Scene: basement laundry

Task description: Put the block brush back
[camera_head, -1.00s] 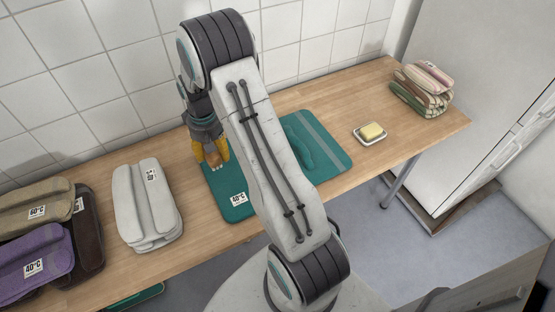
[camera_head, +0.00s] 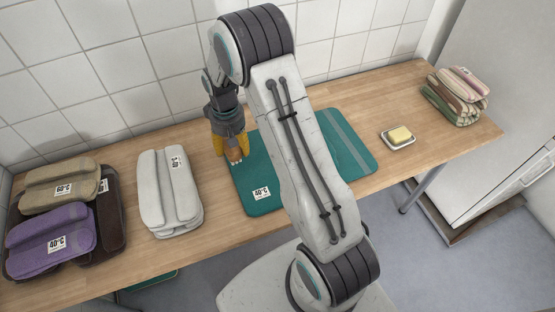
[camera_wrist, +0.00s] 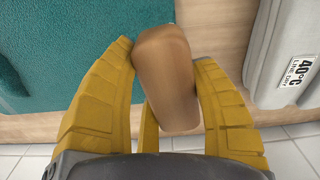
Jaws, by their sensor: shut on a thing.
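The block brush (camera_wrist: 166,75) shows in the wrist view as a plain brown wooden block between my yellow fingers. My gripper (camera_head: 232,150) is shut on it, and the brush (camera_head: 234,156) shows only as a small brown end in the head view. The gripper points down over the left edge of the teal cloth (camera_head: 262,188), which lies on the wooden table. In the wrist view the brush overlaps the cloth's edge and bare wood. Its bristles are hidden, and I cannot tell its height above the table.
A pale grey folded towel (camera_head: 168,190) lies left of the gripper. Purple (camera_head: 48,240), tan (camera_head: 58,184) and dark brown (camera_head: 110,215) textiles lie farther left. Soap on a white dish (camera_head: 398,137) and striped folded towels (camera_head: 456,95) are at right. Bare wood (camera_head: 215,185) separates cloth and grey towel.

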